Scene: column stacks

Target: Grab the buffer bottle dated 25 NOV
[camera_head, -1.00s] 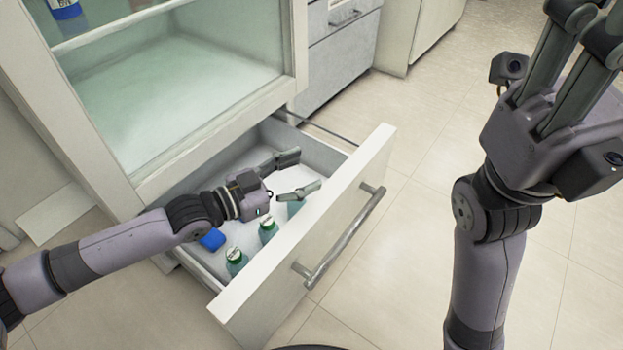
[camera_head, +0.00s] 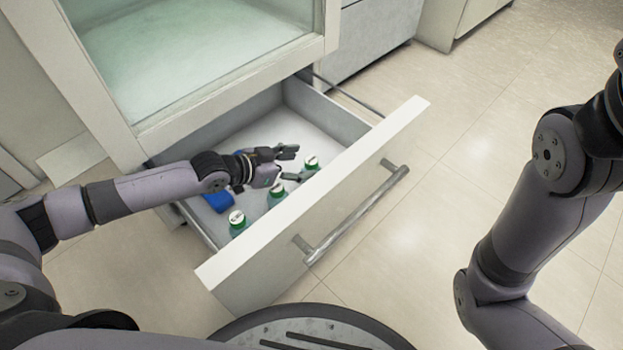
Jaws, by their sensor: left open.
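Three green-capped bottles stand in the open drawer, in a row along its front panel: a near-left bottle (camera_head: 237,224), a middle bottle (camera_head: 276,193) and a far-right bottle (camera_head: 311,165). Their caps bear white tops with marks too small to read, so I cannot tell which is dated 25 NOV. My left gripper (camera_head: 291,166) is open and empty inside the drawer. Its fingers point toward the far-right bottle, with the middle bottle just below it in the picture. My right arm shows at the right, but its gripper is out of the frame.
The drawer (camera_head: 315,208) is pulled out, with a metal handle (camera_head: 358,213) on its front. A blue object (camera_head: 219,201) lies in it under my left arm. A cabinet with a glass front (camera_head: 200,50) stands above. The floor to the right is clear.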

